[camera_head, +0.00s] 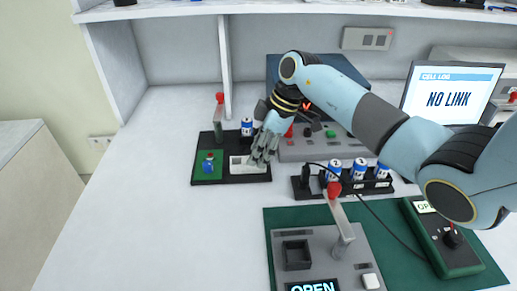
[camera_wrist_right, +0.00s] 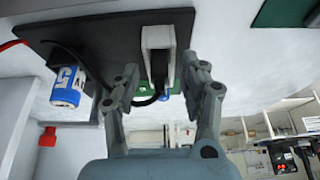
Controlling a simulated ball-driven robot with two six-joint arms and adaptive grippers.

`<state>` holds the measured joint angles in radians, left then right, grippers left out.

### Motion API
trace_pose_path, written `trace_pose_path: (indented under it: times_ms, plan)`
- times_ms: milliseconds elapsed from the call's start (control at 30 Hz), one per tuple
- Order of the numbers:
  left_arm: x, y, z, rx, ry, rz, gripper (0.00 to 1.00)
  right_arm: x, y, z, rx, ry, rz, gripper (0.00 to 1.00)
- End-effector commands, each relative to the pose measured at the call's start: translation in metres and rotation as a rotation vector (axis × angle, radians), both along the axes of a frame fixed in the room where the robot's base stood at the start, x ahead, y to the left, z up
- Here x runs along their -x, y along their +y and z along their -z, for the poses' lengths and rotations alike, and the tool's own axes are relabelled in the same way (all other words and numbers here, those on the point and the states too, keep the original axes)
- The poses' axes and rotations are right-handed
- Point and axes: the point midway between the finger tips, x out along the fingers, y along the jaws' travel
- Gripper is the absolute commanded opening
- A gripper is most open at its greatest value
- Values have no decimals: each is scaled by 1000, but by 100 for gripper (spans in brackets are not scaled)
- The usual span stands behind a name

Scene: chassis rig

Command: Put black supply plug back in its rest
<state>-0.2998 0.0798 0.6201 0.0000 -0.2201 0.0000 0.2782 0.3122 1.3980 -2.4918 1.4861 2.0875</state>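My right gripper (camera_head: 262,150) is over the white slotted block (camera_head: 240,166) on the black tray (camera_head: 232,178). In the right wrist view its fingers (camera_wrist_right: 163,85) are apart, one on each side of the white block (camera_wrist_right: 146,38). A dark piece (camera_wrist_right: 159,68), perhaps the black supply plug, shows at the slot between them. A black cable (camera_wrist_right: 140,102) curves to it behind one finger. Whether a finger touches it, I cannot tell. Another black upright piece (camera_head: 305,175) with a cable stands at the left end of the can rack. My left gripper is not in view.
The can rack (camera_head: 345,187) and a grey panel with a lever (camera_head: 318,255) lie to the right. The white table at left is clear.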

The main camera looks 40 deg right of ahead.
Motion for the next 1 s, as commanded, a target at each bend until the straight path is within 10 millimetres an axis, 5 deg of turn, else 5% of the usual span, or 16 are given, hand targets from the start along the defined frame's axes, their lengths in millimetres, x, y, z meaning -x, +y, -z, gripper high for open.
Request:
trace_pose_path:
  times_ms: [333,800,1000]
  plan:
    - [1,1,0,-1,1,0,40,1,-4,-8,2,-3,0,44]
    - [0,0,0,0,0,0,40,19,-35,-95,3,-2,-1,44]
    - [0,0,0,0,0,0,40,23,-40,-110,2,-1,-1,44]
